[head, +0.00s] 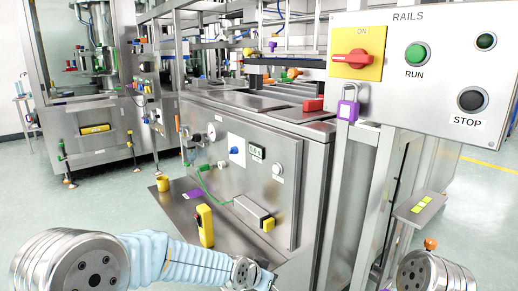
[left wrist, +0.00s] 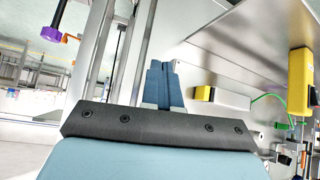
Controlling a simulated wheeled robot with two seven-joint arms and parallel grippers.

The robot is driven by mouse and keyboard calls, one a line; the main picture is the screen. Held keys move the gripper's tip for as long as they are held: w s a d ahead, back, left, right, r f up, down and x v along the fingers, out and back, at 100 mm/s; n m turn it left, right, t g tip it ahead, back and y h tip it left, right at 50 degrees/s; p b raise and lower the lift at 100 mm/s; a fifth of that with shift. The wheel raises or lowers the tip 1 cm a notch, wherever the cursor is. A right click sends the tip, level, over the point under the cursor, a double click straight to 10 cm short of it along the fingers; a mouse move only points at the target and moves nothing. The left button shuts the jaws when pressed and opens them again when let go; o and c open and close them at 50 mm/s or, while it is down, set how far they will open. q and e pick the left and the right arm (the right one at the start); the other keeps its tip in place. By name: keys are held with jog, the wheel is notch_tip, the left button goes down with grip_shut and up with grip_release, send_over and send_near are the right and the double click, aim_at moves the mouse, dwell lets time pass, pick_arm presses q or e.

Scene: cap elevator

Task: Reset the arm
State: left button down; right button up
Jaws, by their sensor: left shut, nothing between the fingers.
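My left arm (head: 175,262) comes in from the lower left of the head view and stretches right along the bottom edge, in front of the steel cabinet. Its gripper is cut off or hidden there. In the left wrist view my left gripper (left wrist: 161,66) shows two blue fingers together, with nothing between them. They point toward the steel cabinet's front, beside a grey box with a yellow end (left wrist: 224,97). A round joint of my right arm (head: 425,273) shows at the lower right of the head view. My right gripper is out of view.
The steel cabinet (head: 318,190) fills the middle. Its low ledge (head: 172,207) bears a yellow handheld unit (head: 204,226) and a yellow cup (head: 163,184). The RAILS panel (head: 440,35), with a purple padlock (head: 348,110), overhangs at right. A small shelf (head: 408,213) juts out below it.

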pick_arm(q)
jog(key=s+a+f+n+g, duration=0.1)
jog(key=s+a+f, duration=0.1)
jog(key=f, duration=0.3)
jog(key=s+a+f+n+y, duration=0.1)
jog(key=s+a+f, duration=0.1)
jog(key=f, duration=0.2)
jog(key=s+a+f+n+g, duration=0.1)
jog(key=s+a+f, duration=0.15)
jog(key=f, duration=0.25)
jog(key=s+a+f+n+g, duration=0.2)
jog(key=s+f, duration=0.4)
jog(key=s, duration=0.4)
jog(key=s+a+f+n+g, duration=0.2)
jog(key=s+a+f+n, duration=0.1)
jog(key=s+f, duration=0.4)
jog(key=s+a, duration=0.1)
jog(key=s, duration=0.1)
jog(key=shift+s+a+f+n, duration=0.2)
jog(key=shift+s+a+n, duration=0.1)
jog(key=shift+s+a, duration=0.1)
